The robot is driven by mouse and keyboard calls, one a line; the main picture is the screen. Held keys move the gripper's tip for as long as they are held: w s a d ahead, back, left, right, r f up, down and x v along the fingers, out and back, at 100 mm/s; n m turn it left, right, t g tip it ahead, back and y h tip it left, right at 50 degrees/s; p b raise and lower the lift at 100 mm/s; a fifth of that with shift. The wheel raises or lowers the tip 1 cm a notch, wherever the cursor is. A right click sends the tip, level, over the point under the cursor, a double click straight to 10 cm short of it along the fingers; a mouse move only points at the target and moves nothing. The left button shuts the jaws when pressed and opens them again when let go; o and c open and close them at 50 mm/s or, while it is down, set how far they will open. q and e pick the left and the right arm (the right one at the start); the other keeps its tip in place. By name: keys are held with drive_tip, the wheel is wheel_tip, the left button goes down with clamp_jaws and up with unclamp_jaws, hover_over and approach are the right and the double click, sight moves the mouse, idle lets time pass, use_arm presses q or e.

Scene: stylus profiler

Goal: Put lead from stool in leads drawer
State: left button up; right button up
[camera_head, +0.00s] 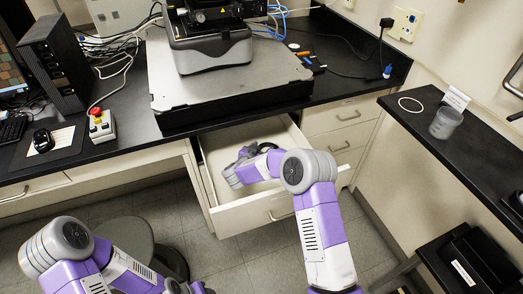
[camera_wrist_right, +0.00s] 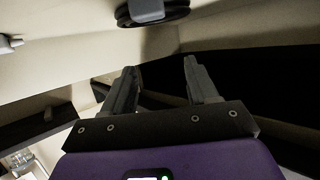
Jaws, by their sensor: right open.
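The open drawer (camera_head: 255,212) is pulled out under the bench, and its pale interior shows. My right gripper (camera_head: 250,151) is inside or just over it, partly hidden behind my own forearm. In the right wrist view its two fingers (camera_wrist_right: 160,75) stand apart with nothing between them. A black coiled lead with a grey band (camera_wrist_right: 148,10) lies on a pale surface beyond the fingertips, cut off by the top edge and not touching them. The stool (camera_head: 130,234) shows at lower left, partly behind my left arm; no lead is visible on its seat. My left gripper (camera_head: 192,287) is low and mostly cut off.
The instrument on its grey slab (camera_head: 225,85) stands above the drawer. Closed drawers (camera_head: 340,115) sit to its right. The right counter holds a white ring (camera_head: 410,104) and a cup (camera_head: 446,123). A grey piece (camera_wrist_right: 8,43) shows at the wrist view's left edge.

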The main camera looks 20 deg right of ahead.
drive_tip(key=p+v, duration=0.2)
drive_tip(key=v, duration=0.5)
drive_tip(key=shift+s+r, duration=0.2)
drive_tip(key=shift+r, duration=0.2)
drive_tip(key=shift+a, duration=0.15)
